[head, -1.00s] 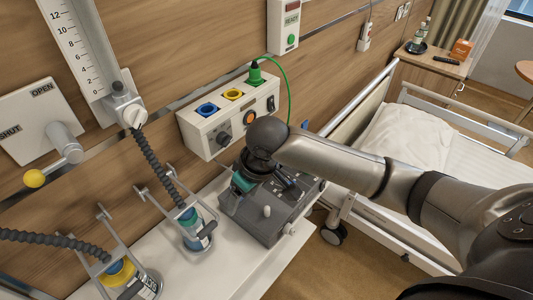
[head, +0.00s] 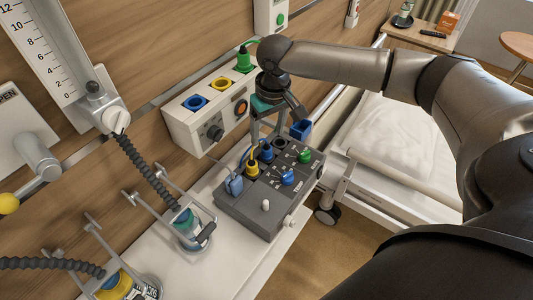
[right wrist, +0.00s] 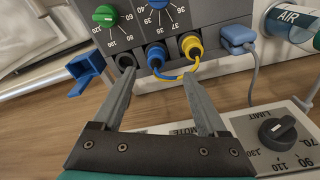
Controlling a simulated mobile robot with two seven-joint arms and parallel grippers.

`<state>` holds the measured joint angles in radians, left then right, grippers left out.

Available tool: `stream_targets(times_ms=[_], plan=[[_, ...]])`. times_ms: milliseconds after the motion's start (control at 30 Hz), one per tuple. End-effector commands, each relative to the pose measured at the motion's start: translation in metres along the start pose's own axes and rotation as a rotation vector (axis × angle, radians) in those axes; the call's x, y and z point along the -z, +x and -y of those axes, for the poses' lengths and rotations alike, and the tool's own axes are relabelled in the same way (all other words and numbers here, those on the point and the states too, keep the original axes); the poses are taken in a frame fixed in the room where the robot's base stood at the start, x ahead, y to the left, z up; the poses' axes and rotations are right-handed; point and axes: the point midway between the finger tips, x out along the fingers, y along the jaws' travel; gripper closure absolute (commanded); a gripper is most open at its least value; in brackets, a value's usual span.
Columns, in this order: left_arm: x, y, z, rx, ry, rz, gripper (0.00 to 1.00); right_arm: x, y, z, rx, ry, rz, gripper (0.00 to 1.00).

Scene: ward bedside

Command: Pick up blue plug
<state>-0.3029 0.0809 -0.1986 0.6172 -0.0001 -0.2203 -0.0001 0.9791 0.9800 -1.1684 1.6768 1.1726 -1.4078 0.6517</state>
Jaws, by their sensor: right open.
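The blue plug (head: 267,153) sits in the top of the grey device, beside a yellow plug (head: 252,166). In the right wrist view the blue plug (right wrist: 157,55) is in a socket and a short yellow and blue cable loops near it to the yellow plug (right wrist: 191,46). My right gripper (head: 268,137) is open above the back of the device. In the right wrist view its fingers (right wrist: 159,76) point towards the blue plug, with the plug beyond and between the tips. I cannot tell any contact. My left gripper is not in view.
The grey device (head: 248,212) has a green knob, a blue knob and a pale blue connector (head: 233,186). A blue open holder (head: 300,130) is at its right. A wall unit (head: 187,121) with blue and yellow sockets and a green plug is behind. The bed (head: 385,140) stands right.

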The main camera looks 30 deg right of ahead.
Motion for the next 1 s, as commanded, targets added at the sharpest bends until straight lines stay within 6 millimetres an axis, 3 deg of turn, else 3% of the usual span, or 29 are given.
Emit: stream_targets(times_ms=[100, 333, 633, 933, 1000], plan=[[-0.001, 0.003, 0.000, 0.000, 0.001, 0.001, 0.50, 0.000, 0.018, 0.000, 0.000, 0.000, 0.000, 0.25], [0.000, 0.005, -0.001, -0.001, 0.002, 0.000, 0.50, 0.001, 0.033, -0.001, -0.001, 0.000, 0.000, 0.25], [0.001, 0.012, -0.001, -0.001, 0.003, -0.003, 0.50, 0.004, 0.074, -0.006, -0.001, -0.001, 0.000, 0.25], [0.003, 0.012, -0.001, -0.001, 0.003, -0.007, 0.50, 0.004, 0.079, -0.006, 0.000, -0.002, -0.002, 0.25], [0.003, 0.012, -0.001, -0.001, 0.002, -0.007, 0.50, 0.004, 0.079, -0.006, 0.000, -0.002, -0.002, 0.31]])
